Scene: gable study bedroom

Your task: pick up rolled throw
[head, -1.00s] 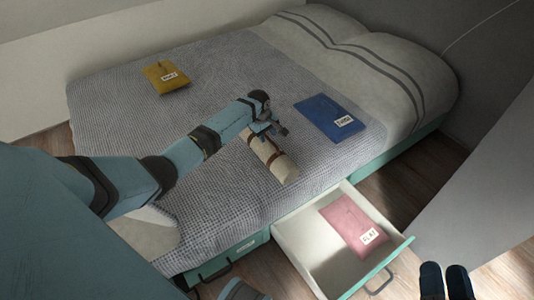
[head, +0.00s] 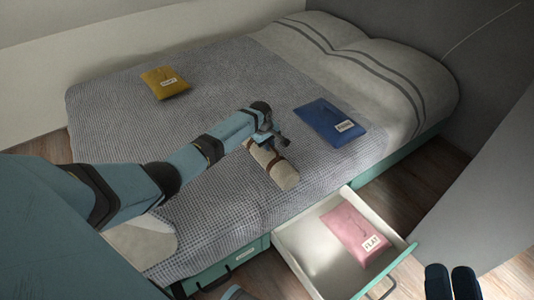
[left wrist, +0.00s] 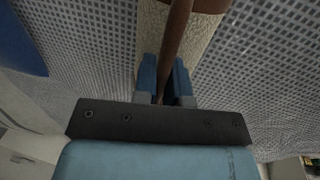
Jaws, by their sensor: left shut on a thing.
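The rolled throw (head: 284,176) is a cream roll with brown straps, over the grey knitted bedcover. My left gripper (head: 268,138) is shut at its far end. In the left wrist view the throw (left wrist: 206,40) lies beyond the fingers of my left gripper (left wrist: 166,82), and a brown strap (left wrist: 175,40) runs between them. The fingers hide part of the roll. I cannot tell whether the roll touches the bedcover. Two dark fingertips of my right gripper (head: 452,282) show at the lower right, away from the bed; their opening is unclear.
The bed (head: 120,125) carries a yellow pouch (head: 160,84) and a blue pouch (head: 322,118), both labelled. An open drawer (head: 298,243) juts out below the bed's near side, with a pink labelled pouch (head: 350,228) in it. Wooden floor shows at the right.

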